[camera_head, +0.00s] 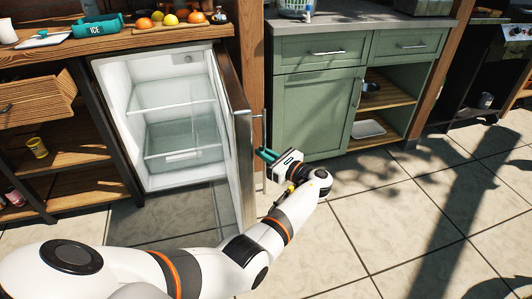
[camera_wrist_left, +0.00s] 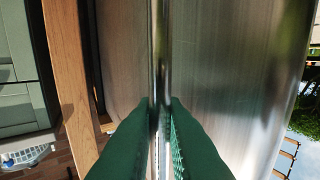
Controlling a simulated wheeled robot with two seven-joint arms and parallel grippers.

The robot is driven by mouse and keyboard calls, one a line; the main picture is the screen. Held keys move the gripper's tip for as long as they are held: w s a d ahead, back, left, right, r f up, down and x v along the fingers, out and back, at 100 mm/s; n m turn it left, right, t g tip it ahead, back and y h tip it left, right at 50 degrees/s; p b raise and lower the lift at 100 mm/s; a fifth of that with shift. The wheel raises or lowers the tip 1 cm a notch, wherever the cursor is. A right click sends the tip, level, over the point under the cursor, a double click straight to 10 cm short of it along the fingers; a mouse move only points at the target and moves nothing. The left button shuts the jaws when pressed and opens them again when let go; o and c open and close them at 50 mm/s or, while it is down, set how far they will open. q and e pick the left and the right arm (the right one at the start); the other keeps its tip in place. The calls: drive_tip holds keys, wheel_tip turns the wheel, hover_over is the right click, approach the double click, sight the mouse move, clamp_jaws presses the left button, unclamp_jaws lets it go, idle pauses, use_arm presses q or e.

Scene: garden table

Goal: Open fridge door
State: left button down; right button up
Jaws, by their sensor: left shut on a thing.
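The fridge (camera_head: 163,78) stands under the wooden counter with its white interior and glass shelves in view. Its door (camera_head: 236,120) is swung well open toward me, hinged on the right. The steel door handle (camera_head: 264,135) is a vertical bar on the outer face. My left gripper (camera_head: 266,156) is at the handle, on the door's right side. In the left wrist view, the green fingers (camera_wrist_left: 160,112) are shut around the handle bar (camera_wrist_left: 159,50), with the steel door (camera_wrist_left: 225,70) behind it. My right gripper is not in view.
A green cabinet (camera_head: 318,110) stands to the right of the door. Wooden shelves (camera_head: 75,150) with a yellow cup (camera_head: 37,147) are on the left. Oranges and a lemon lie on a board (camera_head: 180,26) on the counter. The tiled floor (camera_head: 385,205) at right is clear.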

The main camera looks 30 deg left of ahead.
use_arm(q)
drive_tip(key=shift+w, duration=0.1)
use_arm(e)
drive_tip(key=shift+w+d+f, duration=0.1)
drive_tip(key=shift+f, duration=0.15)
